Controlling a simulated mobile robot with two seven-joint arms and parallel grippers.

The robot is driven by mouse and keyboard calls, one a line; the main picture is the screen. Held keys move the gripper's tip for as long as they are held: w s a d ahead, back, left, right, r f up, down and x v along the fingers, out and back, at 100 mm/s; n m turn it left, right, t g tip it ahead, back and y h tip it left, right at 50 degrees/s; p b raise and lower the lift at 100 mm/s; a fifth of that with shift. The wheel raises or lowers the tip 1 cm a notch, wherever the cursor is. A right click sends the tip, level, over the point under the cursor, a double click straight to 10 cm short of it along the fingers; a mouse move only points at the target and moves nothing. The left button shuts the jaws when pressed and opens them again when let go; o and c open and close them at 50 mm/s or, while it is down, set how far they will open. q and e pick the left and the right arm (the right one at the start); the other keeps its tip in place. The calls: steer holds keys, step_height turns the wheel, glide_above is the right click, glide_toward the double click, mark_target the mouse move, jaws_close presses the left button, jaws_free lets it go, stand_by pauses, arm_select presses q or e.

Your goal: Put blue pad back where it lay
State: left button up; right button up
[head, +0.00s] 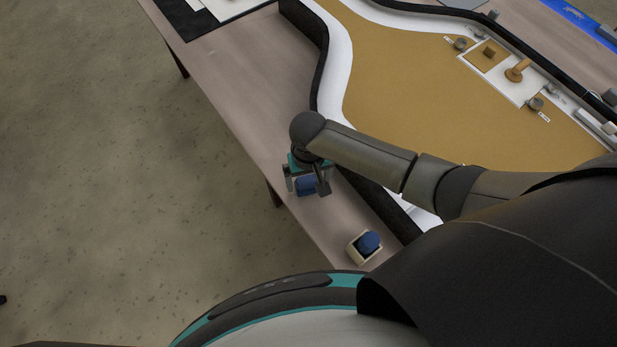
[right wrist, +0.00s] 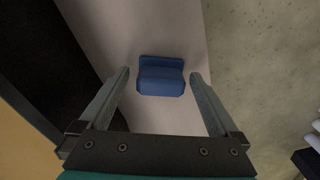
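The blue pad (head: 306,186) is on the bare wooden strip of table near its left edge, under my right gripper (head: 309,180). In the right wrist view the blue pad (right wrist: 161,78) lies between the two fingertips of my right gripper (right wrist: 160,74), with a gap on each side. The fingers are spread and do not grip the pad. I cannot tell exactly how far the fingertips are above the table. My left gripper is not in view.
A blue rounded thing on a cream base (head: 362,252) stands at the table's near end. A dark-edged, white-walled box with a tan floor (head: 420,90) lies right of the strip. Left of the table is open floor (head: 110,170). A dark mat (head: 205,22) lies at the far end.

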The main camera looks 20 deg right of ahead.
mark_target(309, 180)
step_height(309, 180, up, 12)
steer(key=p, duration=0.3)
steer(key=shift+r, duration=0.2)
